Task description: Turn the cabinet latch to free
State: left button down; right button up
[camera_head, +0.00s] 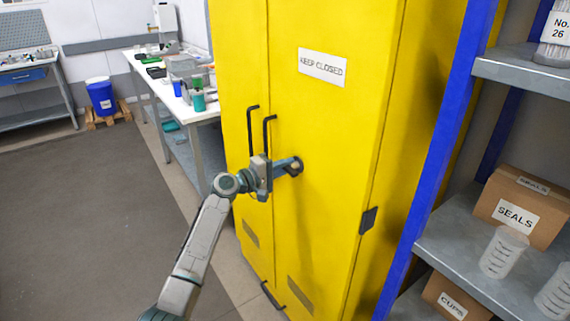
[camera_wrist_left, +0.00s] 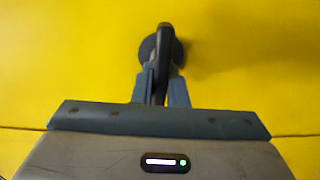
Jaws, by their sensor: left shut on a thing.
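The tall yellow cabinet (camera_head: 335,130) stands shut in the middle of the head view, with a "KEEP CLOSED" label and two black door handles. Its dark latch (camera_head: 297,166) sits on the right door, right of the handles. In the left wrist view the latch (camera_wrist_left: 163,45) is a dark round base with a black lever against the yellow door. My left gripper (camera_head: 287,166) reaches in from the left and is shut on the latch lever; its blue-grey fingers (camera_wrist_left: 161,85) lie on both sides of it. The fingers hide part of the lever. My right gripper is not in view.
A blue-framed shelf (camera_head: 478,240) at the right holds a "SEALS" box (camera_head: 522,207) and clear cups (camera_head: 503,252). A white workbench (camera_head: 165,88) with items stands behind left. A blue drum (camera_head: 101,96) stands farther back. The floor (camera_head: 80,210) at left is clear.

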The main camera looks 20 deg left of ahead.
pick_arm(q)
jog(key=shift+f+n, duration=0.1)
jog(key=shift+n, duration=0.2)
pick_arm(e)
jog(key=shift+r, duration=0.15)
pick_arm(q)
jog(key=c, duration=1.4)
grip_release()
jog(key=shift+c, duration=0.2)
